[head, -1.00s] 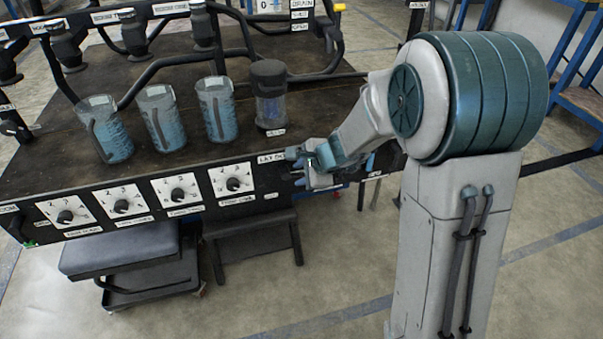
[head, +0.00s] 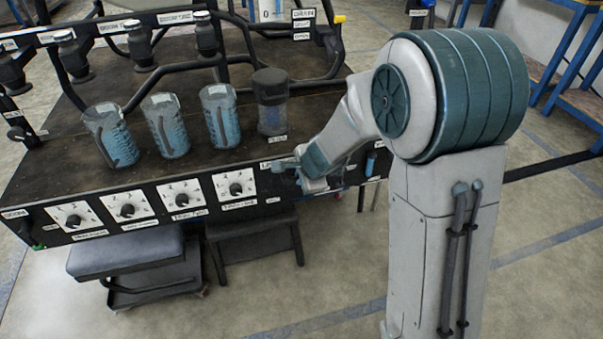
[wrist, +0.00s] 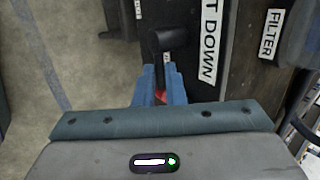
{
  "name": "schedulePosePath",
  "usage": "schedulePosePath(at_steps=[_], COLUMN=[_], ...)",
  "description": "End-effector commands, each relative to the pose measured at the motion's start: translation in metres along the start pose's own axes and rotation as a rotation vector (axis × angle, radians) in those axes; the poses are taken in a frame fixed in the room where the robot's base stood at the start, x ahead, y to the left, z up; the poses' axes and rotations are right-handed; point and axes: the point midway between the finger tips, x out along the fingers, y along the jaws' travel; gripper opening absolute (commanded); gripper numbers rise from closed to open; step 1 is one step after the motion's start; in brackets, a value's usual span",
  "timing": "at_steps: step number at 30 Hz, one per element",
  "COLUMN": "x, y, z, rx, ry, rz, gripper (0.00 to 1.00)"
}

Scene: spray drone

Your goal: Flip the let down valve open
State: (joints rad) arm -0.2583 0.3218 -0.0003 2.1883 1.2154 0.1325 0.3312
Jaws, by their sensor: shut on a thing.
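The let down valve shows in the wrist view as a black handle (wrist: 170,40) beside the "T DOWN" label (wrist: 210,40) on the dark front panel. My gripper (wrist: 159,88) has its blue fingers shut on the valve's lower part, where a bit of red shows between them. The fingers hide most of that part. In the head view my gripper (head: 292,172) is at the right part of the panel's front edge, and my wrist hides the valve there. I cannot tell the valve's exact angle.
The bench (head: 200,175) carries several blue measuring jugs (head: 165,125) and a dark-lidded filter canister (head: 271,100). Numbered knobs (head: 182,199) line its front. A stool (head: 125,250) stands below. A "FILTER" label (wrist: 271,34) is right of the valve. Floor in front is clear.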

Motion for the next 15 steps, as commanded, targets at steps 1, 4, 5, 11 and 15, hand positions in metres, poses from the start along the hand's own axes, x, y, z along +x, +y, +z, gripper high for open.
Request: schedulePosePath(at_steps=[1, 4, 5, 11, 15], x=[0.0003, 0.0003, 0.0003, 0.0002, 0.0001], y=[0.0006, 0.0005, 0.0005, 0.0002, 0.0], z=[-0.0001, -0.0001, -0.0001, -0.0001, -0.0001], rx=[-0.001, -0.001, -0.001, 0.0, 0.0], ry=[0.0, 0.0, 0.0, -0.001, -0.001], rz=[0.0, 0.0, 0.0, 0.0, -0.001], gripper=[0.0, 0.0, 0.0, 0.32, 0.32])
